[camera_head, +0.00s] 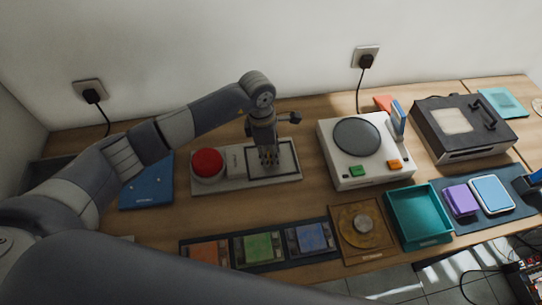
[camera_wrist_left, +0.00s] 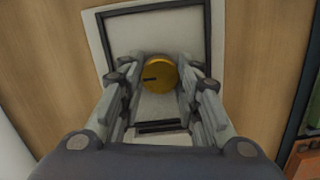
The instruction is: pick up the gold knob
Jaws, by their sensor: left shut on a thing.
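The gold knob (camera_wrist_left: 158,73) shows in the left wrist view as a round gold disc with a dark mark on its left side. It sits between the fingertips of my left gripper (camera_wrist_left: 157,84), which is shut on it. In the head view my left gripper (camera_head: 268,160) points down over the framed square of the light panel (camera_head: 230,182), and its fingers hide the knob there. The panel's dark frame (camera_wrist_left: 208,35) lies behind the knob in the wrist view. I cannot tell whether the knob touches the panel. My right gripper is not in view.
A red dome button (camera_head: 207,163) is on the panel's left. A white turntable device (camera_head: 340,172) stands close on the right, with a dark player (camera_head: 465,128) beyond. A blue board (camera_head: 147,192), colored tiles (camera_head: 258,247) and a teal tray (camera_head: 420,240) lie around.

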